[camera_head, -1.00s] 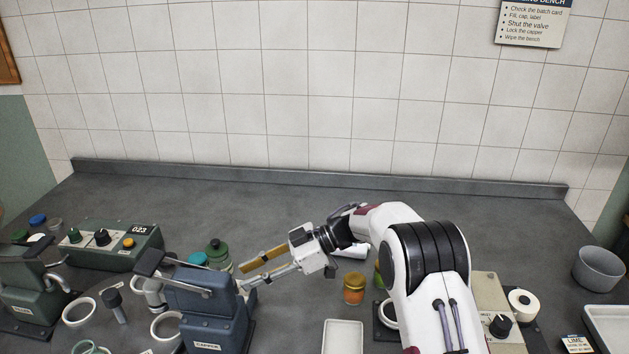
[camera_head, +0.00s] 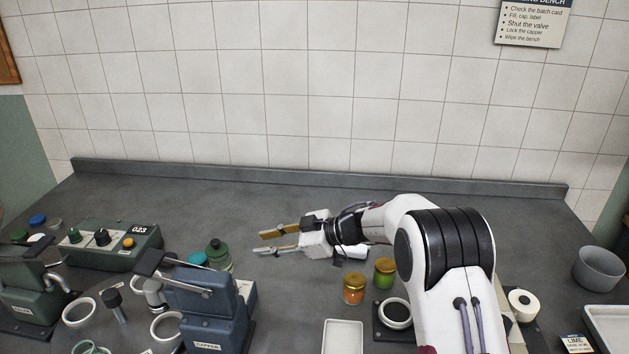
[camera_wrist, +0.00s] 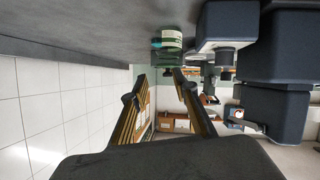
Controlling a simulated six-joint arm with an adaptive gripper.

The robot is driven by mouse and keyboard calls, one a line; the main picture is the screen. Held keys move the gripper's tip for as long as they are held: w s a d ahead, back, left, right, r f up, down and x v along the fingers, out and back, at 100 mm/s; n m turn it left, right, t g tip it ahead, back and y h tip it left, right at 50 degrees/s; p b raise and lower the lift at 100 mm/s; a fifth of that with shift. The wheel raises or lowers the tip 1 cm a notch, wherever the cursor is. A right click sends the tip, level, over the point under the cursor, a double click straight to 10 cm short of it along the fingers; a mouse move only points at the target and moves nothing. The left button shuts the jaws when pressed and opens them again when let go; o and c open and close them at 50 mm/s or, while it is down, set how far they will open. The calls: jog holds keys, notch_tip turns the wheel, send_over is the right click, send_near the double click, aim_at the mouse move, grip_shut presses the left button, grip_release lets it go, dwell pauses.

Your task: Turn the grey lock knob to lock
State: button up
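The blue-grey capper (camera_head: 205,312) stands at the lower left of the head view, its dark lever (camera_head: 150,262) at the upper left. In the wrist view, dark blocks (camera_wrist: 280,60) at the right look like the capper. I cannot make out a grey lock knob clearly; a pale plate (camera_head: 248,291) shows on the capper's right side. My gripper (camera_head: 262,243) is open and empty, above the bench to the right of and behind the capper. Its spread fingers also show in the wrist view (camera_wrist: 158,90). They touch nothing.
A green control box (camera_head: 115,247) is at left. An orange jar (camera_head: 354,288) and a green jar (camera_head: 384,273) stand below my arm, near a white tray (camera_head: 344,337). The back of the bench is clear.

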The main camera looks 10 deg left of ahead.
jog(key=w+d+r+m+t+h, duration=0.1)
jog(key=d+r+t, duration=0.3)
jog(key=r, duration=0.4)
jog(key=w+d+r+m+t+h, duration=0.2)
jog(key=d+r+m+t, duration=0.2)
jog(key=d+r, duration=0.3)
jog(key=shift+r, duration=0.85)
jog(key=s+a+f+n+g+y, duration=0.1)
jog(key=s+a+f+g, duration=0.25)
jog(key=f, duration=0.55)
jog(key=s+a+f+n+g+y, duration=0.1)
jog(key=s+a+f+g, duration=0.3)
jog(key=f, duration=0.5)
jog(key=s+a+n+g+y, duration=0.1)
jog(key=s+a, duration=0.2)
jog(key=s, duration=0.3)
jog(key=shift+s+a+n+g+y, duration=0.25)
jog(key=shift+s+n+g+y, duration=0.05)
jog(key=shift+s+g, duration=0.05)
jog(key=shift+a, duration=0.15)
